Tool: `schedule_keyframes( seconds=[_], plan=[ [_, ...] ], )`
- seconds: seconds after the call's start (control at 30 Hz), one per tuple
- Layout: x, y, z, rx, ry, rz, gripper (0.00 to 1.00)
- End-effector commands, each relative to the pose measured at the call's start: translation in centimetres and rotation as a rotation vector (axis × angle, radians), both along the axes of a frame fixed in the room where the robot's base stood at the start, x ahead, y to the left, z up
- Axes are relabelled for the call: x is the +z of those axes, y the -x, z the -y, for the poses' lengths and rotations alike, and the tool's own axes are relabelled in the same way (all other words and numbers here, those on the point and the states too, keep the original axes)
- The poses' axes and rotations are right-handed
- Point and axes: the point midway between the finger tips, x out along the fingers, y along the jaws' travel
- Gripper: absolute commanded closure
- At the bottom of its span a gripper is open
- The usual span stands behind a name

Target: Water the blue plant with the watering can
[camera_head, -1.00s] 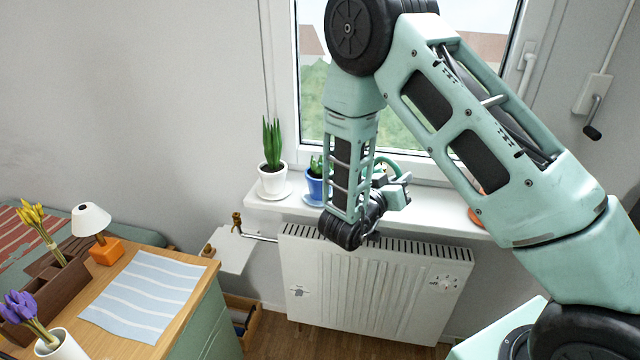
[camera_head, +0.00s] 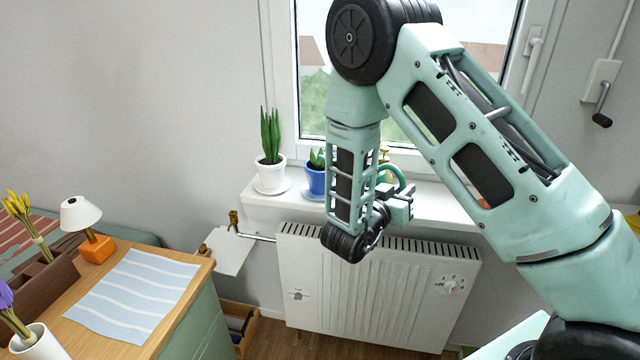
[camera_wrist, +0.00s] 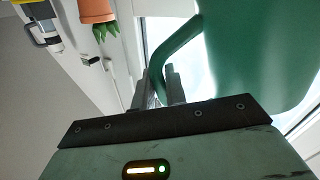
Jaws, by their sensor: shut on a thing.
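The blue pot (camera_head: 315,182) with a small green plant stands on the windowsill, left of my forearm, which partly covers it. My gripper (camera_head: 402,203) is in front of the sill, to the right of the blue pot. It is shut on the handle of the green watering can (camera_head: 397,171). Most of the can is hidden behind my arm in the head view. In the wrist view the can's large green body (camera_wrist: 255,50) fills the upper right, and its curved handle runs down between my fingers (camera_wrist: 165,90). The spout cannot be made out.
A white pot (camera_head: 270,175) with tall green leaves stands on a saucer at the sill's left end. An orange pot (camera_wrist: 96,10) with a green plant shows in the wrist view. The radiator (camera_head: 370,285) is below the sill. A wooden-topped cabinet (camera_head: 185,310) stands at the left.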

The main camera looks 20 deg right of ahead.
Motion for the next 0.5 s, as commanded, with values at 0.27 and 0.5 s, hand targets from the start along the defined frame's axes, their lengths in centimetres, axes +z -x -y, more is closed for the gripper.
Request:
schedule_keyframes(
  seconds=[0.27, 0.5],
  plan=[
    [-0.05, -0.02, 0.04, 0.000, -0.003, 0.014, 1.00],
    [-0.81, -0.07, 0.00, 0.000, -0.009, 0.029, 1.00]
  ],
)
